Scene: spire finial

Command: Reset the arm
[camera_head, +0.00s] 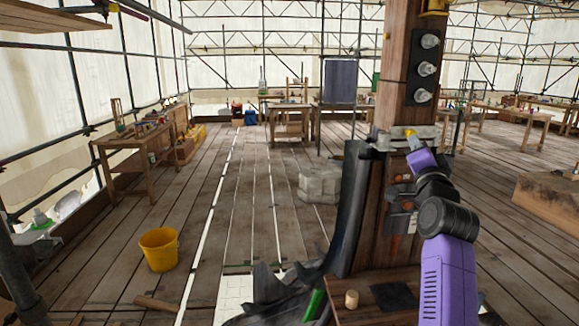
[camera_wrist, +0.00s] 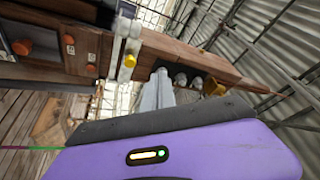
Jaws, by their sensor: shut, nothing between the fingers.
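My arm rises at the lower right of the head view, with purple links and black joints. My gripper (camera_head: 412,138) is in front of the thick wooden post (camera_head: 366,215), near a pale bracket (camera_head: 395,142) fixed across it. In the wrist view my gripper (camera_wrist: 160,76) shows as grey fingers close together beyond the purple wrist body. It is shut and holds nothing. The bracket (camera_wrist: 128,40), with a yellow knob, is just left of the fingers there. I cannot tell whether the fingers touch anything.
Three pale bulb-like fittings (camera_head: 424,69) sit on a dark plate higher on the post. Orange knobs (camera_wrist: 22,46) show on the wood. A small table (camera_head: 380,314) with a wooden cylinder stands at the post's foot. A yellow bucket (camera_head: 158,249) stands left. Floor beyond it is mostly clear.

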